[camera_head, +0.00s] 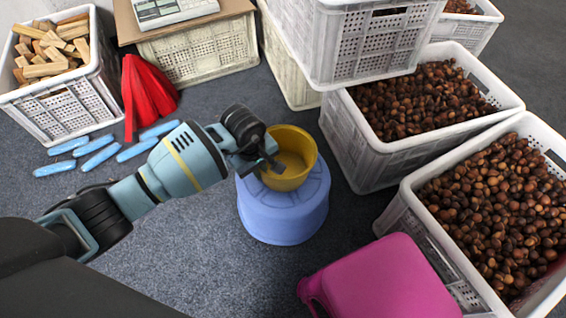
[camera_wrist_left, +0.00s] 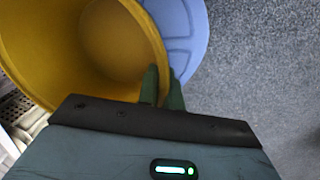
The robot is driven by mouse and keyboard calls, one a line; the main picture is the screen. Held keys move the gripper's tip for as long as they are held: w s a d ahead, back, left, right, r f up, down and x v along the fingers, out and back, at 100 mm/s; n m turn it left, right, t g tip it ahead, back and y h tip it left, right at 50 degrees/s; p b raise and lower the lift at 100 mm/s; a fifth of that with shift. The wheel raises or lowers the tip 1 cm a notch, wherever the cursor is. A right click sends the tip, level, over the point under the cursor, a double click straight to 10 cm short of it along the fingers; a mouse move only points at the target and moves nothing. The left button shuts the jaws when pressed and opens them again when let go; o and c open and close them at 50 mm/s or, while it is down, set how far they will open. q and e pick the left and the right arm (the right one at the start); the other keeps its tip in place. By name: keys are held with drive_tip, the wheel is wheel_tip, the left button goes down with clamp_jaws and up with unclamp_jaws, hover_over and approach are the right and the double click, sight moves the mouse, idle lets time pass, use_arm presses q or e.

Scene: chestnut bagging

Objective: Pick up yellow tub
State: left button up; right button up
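The yellow tub (camera_head: 302,146) is a round, open, empty-looking tub over the top of a blue stool (camera_head: 283,217). I cannot tell whether its base touches the stool. My left gripper (camera_head: 273,163) is at the tub's near left rim. In the left wrist view the fingers (camera_wrist_left: 162,88) are close together with the wall of the yellow tub (camera_wrist_left: 85,50) pinched between them. The blue stool (camera_wrist_left: 184,35) shows below and beyond the rim. My right gripper is not in view.
White crates of chestnuts (camera_head: 425,105) (camera_head: 498,215) stand to the right. A crate of wood blocks (camera_head: 55,65), a red bag (camera_head: 147,90) and several blue packets (camera_head: 98,158) lie left. Grey floor is clear around the blue stool's left.

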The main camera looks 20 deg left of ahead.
use_arm(q)
clamp_jaws()
drive_tip(key=shift+r+p, duration=0.55)
drive_tip(key=shift+r, duration=0.25)
wheel_tip(320, 180, up, 3)
drive_tip(key=shift+f+p, duration=0.2)
drive_tip(key=shift+p, duration=0.55)
drive_tip(key=s+d+p, duration=0.2)
drive_tip(key=s+p, duration=0.1)
drive_tip(key=s, duration=0.4)
drive_tip(key=s+d+p, duration=0.3)
drive_tip(key=s, duration=0.5)
drive_tip(key=shift+d+r, duration=0.2)
drive_tip(key=shift+r, duration=0.2)
